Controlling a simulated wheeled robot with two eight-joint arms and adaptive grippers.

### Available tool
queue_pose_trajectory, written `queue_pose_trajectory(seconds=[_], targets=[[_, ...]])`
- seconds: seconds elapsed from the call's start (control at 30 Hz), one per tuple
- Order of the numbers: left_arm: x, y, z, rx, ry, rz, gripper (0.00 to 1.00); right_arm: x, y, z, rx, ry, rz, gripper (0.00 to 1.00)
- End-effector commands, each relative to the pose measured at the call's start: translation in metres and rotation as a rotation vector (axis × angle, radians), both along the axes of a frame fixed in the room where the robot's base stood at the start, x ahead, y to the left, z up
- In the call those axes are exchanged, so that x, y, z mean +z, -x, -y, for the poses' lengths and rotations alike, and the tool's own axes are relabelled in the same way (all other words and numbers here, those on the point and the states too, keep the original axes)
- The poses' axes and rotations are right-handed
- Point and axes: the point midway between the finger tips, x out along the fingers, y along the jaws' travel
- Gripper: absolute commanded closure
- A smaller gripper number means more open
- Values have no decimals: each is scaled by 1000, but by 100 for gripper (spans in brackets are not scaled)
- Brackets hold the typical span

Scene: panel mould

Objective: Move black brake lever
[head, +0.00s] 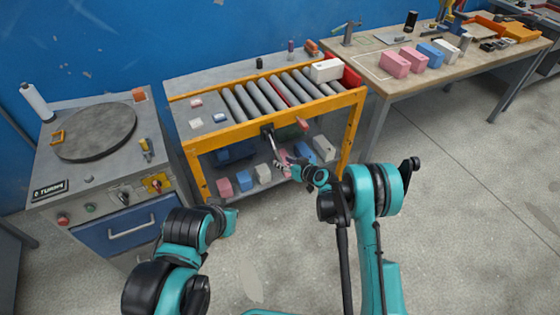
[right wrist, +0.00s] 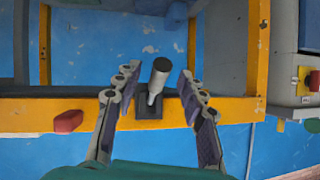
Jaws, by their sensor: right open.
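The black brake lever (head: 267,130) is mounted on the front orange rail of the roller conveyor. In the right wrist view the lever (right wrist: 160,68) shows as a short dark cylindrical handle on a thin pale stem, rising from a square dark base (right wrist: 148,107) on the rail. My right gripper (head: 284,163) is just in front of the rail, close to the lever. In the right wrist view my right gripper (right wrist: 156,82) is open, one finger on each side of the handle, with gaps on both sides. My left arm shows at lower left, but its gripper is not visible.
A red part (right wrist: 68,121) sits on the rail left of the lever in the wrist view. A white block (head: 326,70) lies on the rollers. Several blocks sit on the lower shelf. A turntable cabinet (head: 95,134) stands left, a workbench (head: 390,84) right.

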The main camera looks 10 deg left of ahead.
Motion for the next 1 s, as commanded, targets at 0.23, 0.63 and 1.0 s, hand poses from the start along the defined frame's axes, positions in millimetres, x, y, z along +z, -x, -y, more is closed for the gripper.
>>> queue_pose_trajectory(seconds=[0.23,0.63,1.0], targets=[[0,0,0,0,0,0,100,25,34,35,-2,0,1,59],[0,0,0,0,0,0,100,38,51,51,0,-1,1,59],[0,0,0,0,0,0,100,38,51,51,-1,0,2,59]])
